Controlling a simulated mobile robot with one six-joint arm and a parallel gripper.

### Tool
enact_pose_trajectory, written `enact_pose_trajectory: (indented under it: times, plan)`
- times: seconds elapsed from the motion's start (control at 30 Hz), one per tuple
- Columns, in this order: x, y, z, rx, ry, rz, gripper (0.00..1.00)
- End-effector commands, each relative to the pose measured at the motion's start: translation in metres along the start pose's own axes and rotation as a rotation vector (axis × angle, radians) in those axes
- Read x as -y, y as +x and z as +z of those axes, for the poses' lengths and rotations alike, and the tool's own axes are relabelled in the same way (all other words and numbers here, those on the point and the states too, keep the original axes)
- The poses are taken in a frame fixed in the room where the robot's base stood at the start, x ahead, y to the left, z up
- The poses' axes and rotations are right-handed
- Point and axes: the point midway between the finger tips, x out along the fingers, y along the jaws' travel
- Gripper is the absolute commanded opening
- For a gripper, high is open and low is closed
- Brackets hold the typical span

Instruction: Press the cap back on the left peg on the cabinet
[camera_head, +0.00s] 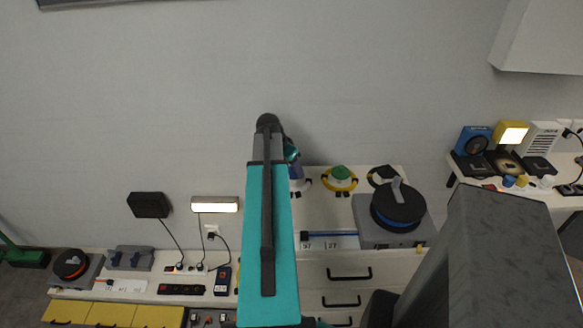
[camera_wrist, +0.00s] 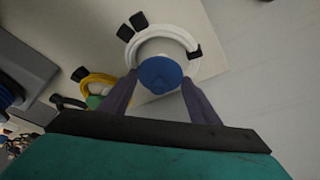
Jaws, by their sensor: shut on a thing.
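A round blue cap (camera_wrist: 160,75) is between the two grey-purple fingers of my gripper (camera_wrist: 159,84) in the wrist view, and the gripper is shut on it. Right behind the cap is a pale, round peg (camera_wrist: 162,49) with a white coil (camera_wrist: 186,39) around it. The cap overlaps the peg in view, so I cannot tell whether they touch. In the head view, my arm hides the cap and most of the gripper; a little of the white coil (camera_head: 304,185) shows at the left peg on the white cabinet (camera_head: 318,272).
Beside it on the cabinet are a yellow coil (camera_head: 340,185) around a green-capped peg (camera_head: 340,172) and a black coil (camera_head: 376,178). A black-and-blue reel (camera_head: 398,208) stands nearer, on the right. A grey wall (camera_head: 150,90) rises behind.

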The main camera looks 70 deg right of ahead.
Motion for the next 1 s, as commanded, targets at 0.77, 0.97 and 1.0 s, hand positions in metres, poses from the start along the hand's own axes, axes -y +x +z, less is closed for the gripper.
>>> enact_pose_trajectory:
  times: [0.77,0.97,1.0]
  plan:
    - [-0.0001,0.0023,0.0007,0.000,0.000,0.000,0.85]
    - [-0.0002,0.0023,0.0008,0.000,0.000,0.000,1.00]
    - [-0.0001,0.0023,0.0007,0.000,0.000,0.000,1.00]
